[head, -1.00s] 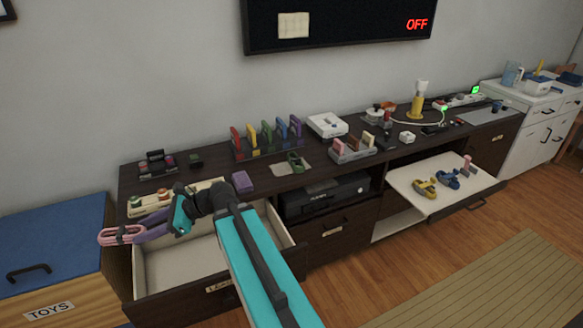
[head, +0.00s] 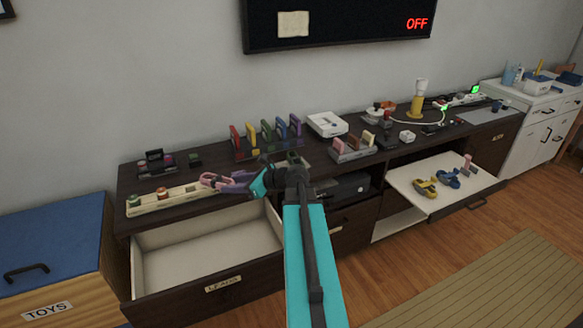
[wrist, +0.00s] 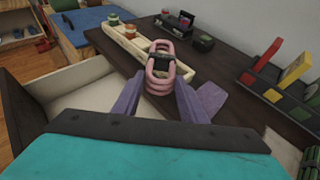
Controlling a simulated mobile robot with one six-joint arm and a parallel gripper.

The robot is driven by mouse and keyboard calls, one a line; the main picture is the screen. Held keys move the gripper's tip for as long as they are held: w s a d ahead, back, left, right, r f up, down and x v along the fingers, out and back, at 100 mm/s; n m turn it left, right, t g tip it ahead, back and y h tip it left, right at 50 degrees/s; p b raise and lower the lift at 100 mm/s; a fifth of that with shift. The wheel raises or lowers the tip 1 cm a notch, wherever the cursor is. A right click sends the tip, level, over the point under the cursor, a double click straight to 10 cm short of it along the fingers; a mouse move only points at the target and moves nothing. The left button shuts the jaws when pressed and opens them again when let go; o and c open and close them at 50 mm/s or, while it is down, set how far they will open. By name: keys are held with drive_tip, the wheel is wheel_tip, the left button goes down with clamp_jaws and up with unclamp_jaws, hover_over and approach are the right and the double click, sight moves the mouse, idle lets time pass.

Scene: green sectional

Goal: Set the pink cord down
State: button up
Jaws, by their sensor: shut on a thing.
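The pink cord (head: 209,180) is a looped bundle with a dark band around its middle. My gripper (head: 226,182), with purple fingers, is shut on it. In the wrist view the cord (wrist: 161,58) sits between the fingertips of my gripper (wrist: 159,82), in front of the right end of the long cream tray. The cord appears to be above the dark cabinet top; I cannot tell whether it touches anything. The cream tray (head: 178,201) holds an orange-brown roll and a green one at its left part.
The cabinet's top left drawer (head: 205,246) is pulled out and looks empty. A purple block (wrist: 209,99) lies right of my fingers. A rack of coloured upright pieces (head: 268,148) and a dark holder (head: 155,163) stand behind. A blue-topped toy box (head: 50,240) is at left.

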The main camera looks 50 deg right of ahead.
drive_tip(key=s+d+m+h, duration=0.2)
drive_tip(key=s+d, duration=0.6)
drive_tip(key=d, duration=0.4)
drive_tip(key=s+d+f+m+h, duration=0.1)
drive_tip(key=s+d+m+h, duration=0.2)
drive_tip(key=s+d, duration=0.4)
drive_tip(key=s+d+m+h+b, duration=0.1)
drive_tip(key=s+d+m+h, duration=0.2)
drive_tip(key=s+d, duration=0.5)
drive_tip(key=d+h, duration=0.1)
drive_tip(key=d, duration=0.8)
drive_tip(key=shift+s+f+h, duration=0.3)
drive_tip(key=shift+f, duration=0.05)
drive_tip(key=p, duration=0.1)
hover_over(319, 169)
drive_tip(key=shift+f, duration=0.75)
drive_tip(key=shift+f, duration=1.75)
drive_tip(key=shift+f, duration=0.1)
